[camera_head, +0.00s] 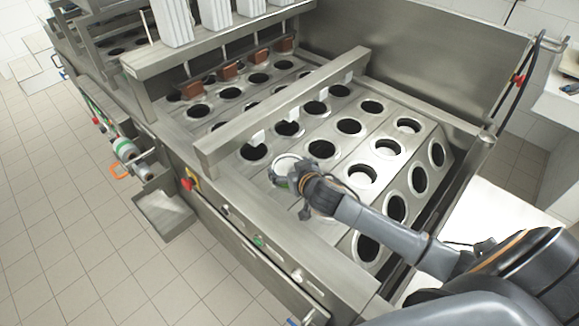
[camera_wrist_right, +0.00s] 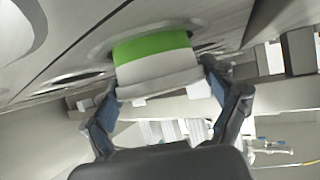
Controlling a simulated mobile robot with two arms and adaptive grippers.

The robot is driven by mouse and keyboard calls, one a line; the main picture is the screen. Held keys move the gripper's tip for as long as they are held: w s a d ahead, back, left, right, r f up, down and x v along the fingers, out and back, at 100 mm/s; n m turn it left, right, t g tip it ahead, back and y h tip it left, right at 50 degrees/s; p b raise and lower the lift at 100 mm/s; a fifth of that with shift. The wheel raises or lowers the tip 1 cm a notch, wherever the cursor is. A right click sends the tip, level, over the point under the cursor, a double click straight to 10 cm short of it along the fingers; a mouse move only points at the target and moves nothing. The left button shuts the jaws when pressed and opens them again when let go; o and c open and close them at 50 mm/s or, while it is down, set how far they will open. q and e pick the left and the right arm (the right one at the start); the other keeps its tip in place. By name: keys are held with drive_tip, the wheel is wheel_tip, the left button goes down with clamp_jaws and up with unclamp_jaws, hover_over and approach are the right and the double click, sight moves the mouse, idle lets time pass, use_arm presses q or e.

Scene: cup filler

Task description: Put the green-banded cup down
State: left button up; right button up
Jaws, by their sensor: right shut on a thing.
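The green-banded cup (camera_head: 287,163) is white and sits at a hole in the front row of the machine's plate. It also shows in the right wrist view (camera_wrist_right: 153,58), which looks upside down, with its green band close to the hole's ring. My right gripper (camera_head: 296,179) is shut on the cup near its rim. In the wrist view its fingers (camera_wrist_right: 160,98) are on both sides of the cup. The lower part of the cup is hidden, so I cannot tell how deep it sits. My left gripper is not in view.
A steel crossbar (camera_head: 284,107) with white tabs spans the plate just behind the cup. Several dark round holes, such as one (camera_head: 349,126), lie around it. White stacks (camera_head: 172,20) stand at the back. A guard panel (camera_head: 440,60) rises behind the plate.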

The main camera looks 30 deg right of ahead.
drive_tip(key=shift+s+f, duration=0.25)
drive_tip(key=shift+f, duration=0.3)
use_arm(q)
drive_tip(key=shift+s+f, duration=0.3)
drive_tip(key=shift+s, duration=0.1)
use_arm(e)
drive_tip(key=o, duration=0.6)
drive_tip(key=shift+s+f, duration=0.1)
drive_tip(key=shift+f, duration=0.1)
drive_tip(key=shift+c, duration=0.2)
drive_tip(key=shift+a, duration=0.1)
drive_tip(key=shift+r, duration=0.5)
use_arm(q)
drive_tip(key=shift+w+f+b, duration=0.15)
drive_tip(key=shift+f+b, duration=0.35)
drive_tip(key=shift+b, duration=0.2)
use_arm(e)
drive_tip(key=v, duration=0.8)
drive_tip(key=r+v, duration=0.1)
drive_tip(key=v, duration=0.2)
drive_tip(key=shift+s+r, duration=0.1)
drive_tip(key=shift+r, duration=0.15)
